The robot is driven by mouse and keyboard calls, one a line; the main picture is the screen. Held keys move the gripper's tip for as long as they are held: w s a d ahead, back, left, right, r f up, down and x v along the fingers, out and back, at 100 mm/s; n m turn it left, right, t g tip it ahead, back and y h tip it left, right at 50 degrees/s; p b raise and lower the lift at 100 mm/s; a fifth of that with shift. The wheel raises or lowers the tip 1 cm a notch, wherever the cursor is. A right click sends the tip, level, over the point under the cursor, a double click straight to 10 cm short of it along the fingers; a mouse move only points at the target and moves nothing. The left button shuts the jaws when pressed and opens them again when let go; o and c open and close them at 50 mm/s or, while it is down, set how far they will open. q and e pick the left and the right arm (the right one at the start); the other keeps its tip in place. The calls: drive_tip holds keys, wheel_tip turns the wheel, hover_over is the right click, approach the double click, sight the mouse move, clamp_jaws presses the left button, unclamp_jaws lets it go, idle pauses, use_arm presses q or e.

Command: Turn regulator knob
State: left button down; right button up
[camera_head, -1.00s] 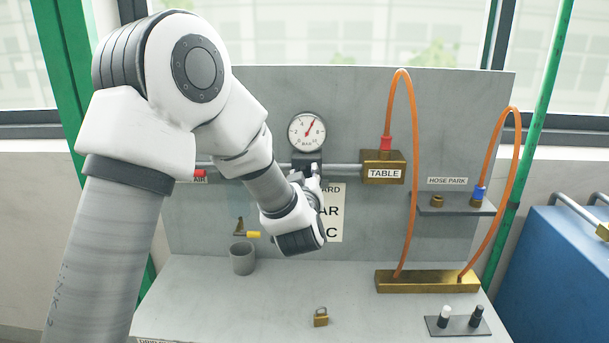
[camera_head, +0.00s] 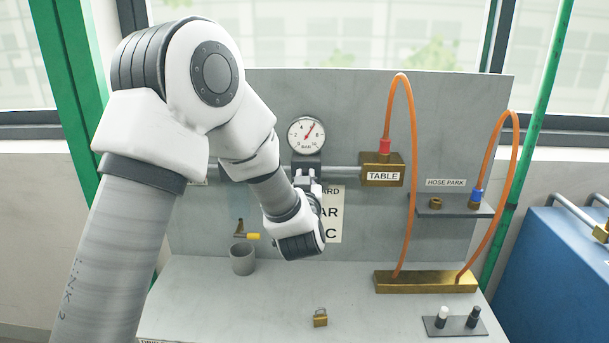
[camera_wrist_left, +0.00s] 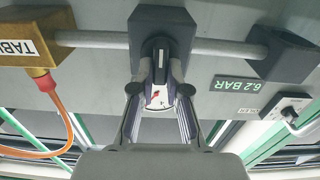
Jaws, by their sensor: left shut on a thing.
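The regulator is a dark block on a grey pipe under a round white gauge (camera_head: 306,134) with a red needle pointing up and right. In the left wrist view the block (camera_wrist_left: 162,22) is at the top centre, with the dark regulator knob (camera_wrist_left: 155,45) below it between my fingers. My left gripper (camera_head: 307,178) reaches up to the regulator from below. It also shows in the left wrist view (camera_wrist_left: 158,66), shut on the knob. In the head view my gripper hides most of the knob. My right gripper is not in view.
A brass TABLE block (camera_head: 382,162) with an orange hose is right of the regulator. A hose park shelf (camera_head: 430,209) is farther right. A grey cup (camera_head: 242,259), a padlock (camera_head: 320,318) and a brass manifold (camera_head: 426,283) are on the bench. A green 6.2 BAR display (camera_wrist_left: 237,85) shows.

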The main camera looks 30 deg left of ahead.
use_arm(q)
drive_tip(key=shift+w+d+r+m+p, duration=0.1)
drive_tip(key=shift+m+p, duration=0.4)
drive_tip(key=shift+m, duration=0.6)
drive_tip(key=shift+d+m+p, duration=0.1)
drive_tip(key=shift+m+p, duration=0.4)
drive_tip(key=shift+m, duration=0.6)
drive_tip(key=c, duration=1.2)
unclamp_jaws()
drive_tip(key=shift+o, duration=0.2)
drive_tip(key=v, duration=1.2)
